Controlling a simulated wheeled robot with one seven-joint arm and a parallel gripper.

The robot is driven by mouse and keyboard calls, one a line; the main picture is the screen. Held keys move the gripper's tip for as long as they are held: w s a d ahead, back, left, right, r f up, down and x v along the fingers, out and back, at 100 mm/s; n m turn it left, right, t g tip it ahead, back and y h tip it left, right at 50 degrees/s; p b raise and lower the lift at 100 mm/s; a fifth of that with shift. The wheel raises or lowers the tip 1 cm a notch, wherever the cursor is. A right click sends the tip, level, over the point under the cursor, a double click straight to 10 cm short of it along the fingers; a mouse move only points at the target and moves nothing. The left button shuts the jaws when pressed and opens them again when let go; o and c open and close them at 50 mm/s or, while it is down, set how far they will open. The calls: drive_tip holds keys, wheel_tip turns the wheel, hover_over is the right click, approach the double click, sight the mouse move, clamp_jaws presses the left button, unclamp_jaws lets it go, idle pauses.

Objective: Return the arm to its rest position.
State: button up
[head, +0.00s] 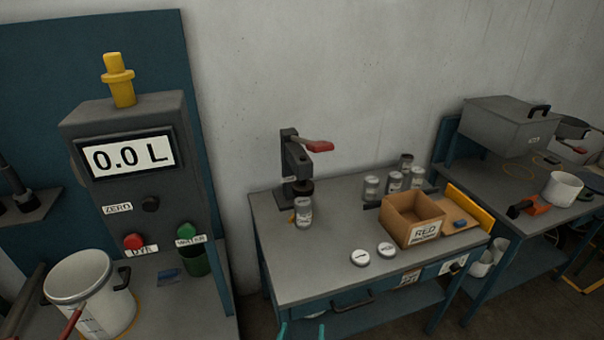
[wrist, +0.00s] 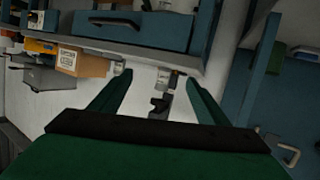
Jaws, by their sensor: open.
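My gripper (head: 302,333) shows only as two teal fingertips at the bottom edge of the head view, in front of the middle bench (head: 320,252). In the wrist view my gripper (wrist: 158,78) has its two green fingers spread apart, with nothing held between them. The bench appears tilted and roughly upside down there, beyond the fingers. The rest of my arm is outside the head view.
On the middle bench stand a press with a red handle (head: 318,146), a can (head: 303,211), two lids (head: 360,258), several more cans and a cardboard box (head: 408,216). At left are a meter cabinet (head: 135,200) and a white pot (head: 90,295).

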drive_tip(key=s+r+t+y, duration=0.1)
drive_tip(key=s+r+y, duration=0.1)
drive_tip(key=s, duration=2.9)
drive_tip(key=shift+s+r, duration=0.15)
drive_tip(key=shift+r, duration=0.25)
